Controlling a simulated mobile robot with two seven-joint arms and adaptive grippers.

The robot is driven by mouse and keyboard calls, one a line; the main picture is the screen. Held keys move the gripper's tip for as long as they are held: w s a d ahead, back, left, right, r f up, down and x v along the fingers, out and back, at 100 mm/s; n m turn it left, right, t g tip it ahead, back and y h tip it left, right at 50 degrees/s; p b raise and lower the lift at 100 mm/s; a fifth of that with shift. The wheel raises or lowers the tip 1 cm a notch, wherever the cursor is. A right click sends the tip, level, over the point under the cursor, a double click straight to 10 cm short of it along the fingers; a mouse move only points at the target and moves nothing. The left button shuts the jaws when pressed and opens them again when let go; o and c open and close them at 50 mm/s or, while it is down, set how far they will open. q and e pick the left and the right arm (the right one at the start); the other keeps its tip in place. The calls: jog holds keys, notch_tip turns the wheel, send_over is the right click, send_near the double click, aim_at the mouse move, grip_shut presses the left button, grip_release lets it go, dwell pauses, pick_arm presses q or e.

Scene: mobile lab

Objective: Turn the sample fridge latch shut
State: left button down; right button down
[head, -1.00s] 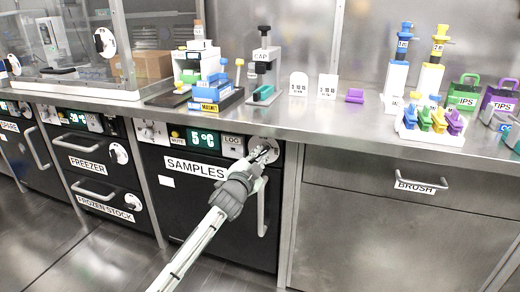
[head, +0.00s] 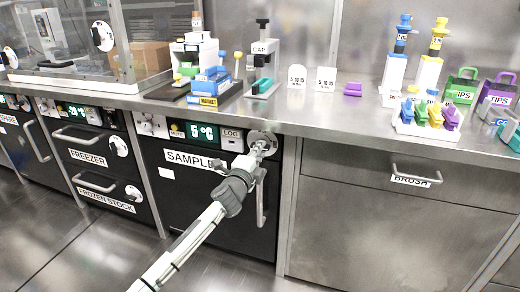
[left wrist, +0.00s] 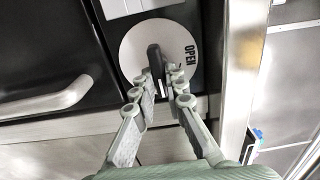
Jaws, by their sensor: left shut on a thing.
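The sample fridge (head: 190,205) is a black under-counter door with a SAMPLES label (head: 180,157), and it looks closed. Its latch is a round pale dial (head: 261,136) at the door's upper right. In the left wrist view, the dial (left wrist: 133,47) has a dark bar handle (left wrist: 154,60) and the word OPEN on its right side. My left gripper (head: 260,149) is at the dial. In the left wrist view, the gripper (left wrist: 165,79) is shut on the bar handle, one finger each side. The fingers hide the handle's lower part. My right gripper is not in view.
A vertical door handle (head: 261,205) hangs below the latch. The steel counter edge (head: 340,133) runs just above. A BRUSH drawer (head: 390,215) is to the right, and the freezer (head: 88,150) is to the left. The floor in front is clear.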

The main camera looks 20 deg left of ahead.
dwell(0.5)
pick_arm(q)
jog(key=c, duration=1.6)
grip_release()
jog(key=shift+o, duration=0.2)
jog(key=s, duration=1.2)
jog(key=shift+a, duration=0.2)
